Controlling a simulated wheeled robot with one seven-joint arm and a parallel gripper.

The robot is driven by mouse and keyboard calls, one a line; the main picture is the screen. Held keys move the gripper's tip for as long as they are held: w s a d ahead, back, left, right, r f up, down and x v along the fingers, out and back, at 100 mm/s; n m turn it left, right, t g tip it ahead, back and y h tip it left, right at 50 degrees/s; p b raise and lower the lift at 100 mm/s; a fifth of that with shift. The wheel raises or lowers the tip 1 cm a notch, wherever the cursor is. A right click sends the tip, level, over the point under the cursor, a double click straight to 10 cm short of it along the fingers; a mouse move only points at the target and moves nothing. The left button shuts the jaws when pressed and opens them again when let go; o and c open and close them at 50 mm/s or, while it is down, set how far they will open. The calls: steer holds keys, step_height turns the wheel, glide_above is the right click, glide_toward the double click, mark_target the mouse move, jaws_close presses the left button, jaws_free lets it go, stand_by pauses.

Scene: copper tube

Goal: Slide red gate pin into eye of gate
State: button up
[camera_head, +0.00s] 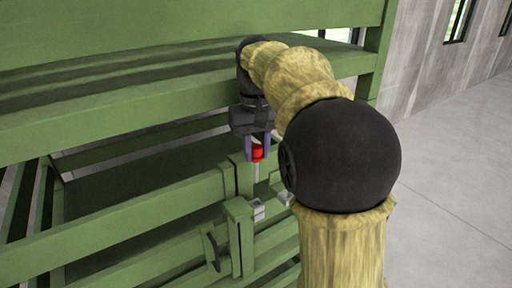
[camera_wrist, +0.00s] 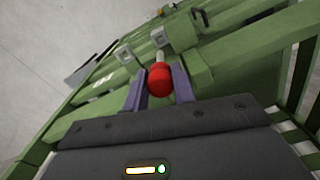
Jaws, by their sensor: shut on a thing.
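The red gate pin has a round red head and a thin pale shaft. In the head view its red head (camera_head: 257,152) sits between the fingers of my gripper (camera_head: 257,146), with the shaft pointing down. In the wrist view the red head (camera_wrist: 159,79) is between the two purple fingers of my gripper (camera_wrist: 160,88), which is shut on it. The pale shaft reaches away toward a square metal eye (camera_wrist: 160,40) on the gate. In the head view the metal eye (camera_head: 257,210) is below the pin. The shaft tip looks just above the eye; I cannot tell if it has entered.
The green gate (camera_head: 130,215) has slatted rails and a dark handle (camera_head: 213,250) below left of the eye. A second metal bracket (camera_head: 285,197) is to the right of the eye. A thick green rail (camera_head: 120,115) is close behind my gripper. Open grey floor (camera_head: 455,170) lies right.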

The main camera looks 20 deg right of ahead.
mark_target(257, 181)
steer(key=shift+s+f+b, duration=0.15)
steer(key=shift+f+b, duration=0.3)
steer(key=shift+f, duration=0.3)
steer(key=shift+f+b, duration=1.45)
steer(key=shift+f, duration=0.7)
steer(key=shift+p, duration=0.3)
stand_by(0.5)
steer(key=shift+s+f, duration=0.1)
steer(key=shift+f, duration=0.05)
steer(key=shift+f, duration=0.3)
steer(key=shift+w+f+b, duration=0.2)
steer(key=shift+f+b, duration=0.5)
steer(key=shift+f, duration=0.3)
